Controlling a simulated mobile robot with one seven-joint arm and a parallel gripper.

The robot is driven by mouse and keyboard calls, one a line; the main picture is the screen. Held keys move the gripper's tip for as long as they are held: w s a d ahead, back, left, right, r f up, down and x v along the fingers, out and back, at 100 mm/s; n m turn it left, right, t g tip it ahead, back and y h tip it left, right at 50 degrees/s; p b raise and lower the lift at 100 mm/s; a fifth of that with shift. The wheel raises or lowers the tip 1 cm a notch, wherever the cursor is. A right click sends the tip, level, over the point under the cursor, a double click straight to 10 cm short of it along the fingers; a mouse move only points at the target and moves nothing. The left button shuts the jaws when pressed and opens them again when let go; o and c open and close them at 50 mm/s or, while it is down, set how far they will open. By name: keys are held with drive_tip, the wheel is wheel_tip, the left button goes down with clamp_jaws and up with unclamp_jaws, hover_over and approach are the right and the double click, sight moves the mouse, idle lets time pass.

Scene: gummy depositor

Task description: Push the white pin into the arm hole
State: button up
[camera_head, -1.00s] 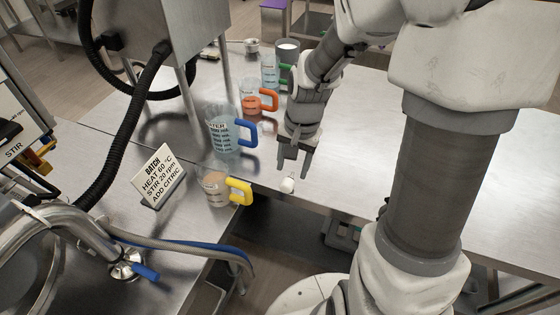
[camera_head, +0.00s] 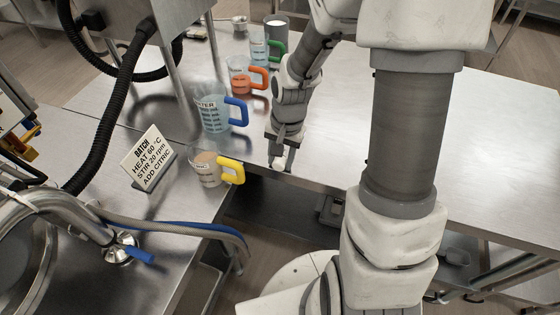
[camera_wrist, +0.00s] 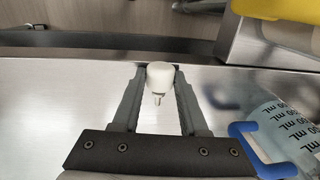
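The white pin (camera_wrist: 159,76) sits between my gripper's fingertips in the wrist view, its narrow tip pointing toward the gripper's palm. Both fingers appear to touch its sides. My gripper (camera_head: 280,161) is low over the front edge of the steel table in the head view, with the pin showing small and white at its fingertips. I cannot tell whether the pin rests on the table or hangs just above it. The arm hole cannot be made out in either view.
A yellow-handled beaker (camera_head: 208,171), a blue-handled beaker (camera_head: 212,120) and an orange-handled beaker (camera_head: 240,78) stand left of my gripper. A batch sign (camera_head: 147,158) stands farther left. The steel table (camera_head: 460,130) is clear on the right. An open gap lies in front of its edge.

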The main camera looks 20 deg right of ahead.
clamp_jaws()
drive_tip(key=shift+r, duration=0.15)
drive_tip(key=shift+r, duration=0.2)
wheel_tip(320, 180, up, 4)
drive_tip(key=shift+f+p, duration=0.2)
drive_tip(key=shift+p, duration=0.2)
drive_tip(key=s+d+r+p, duration=0.1)
drive_tip(key=s+d+r, duration=0.5)
drive_tip(key=d, duration=0.3)
drive_tip(key=shift+s+d+r, duration=0.25)
drive_tip(key=shift+d+r, duration=0.1)
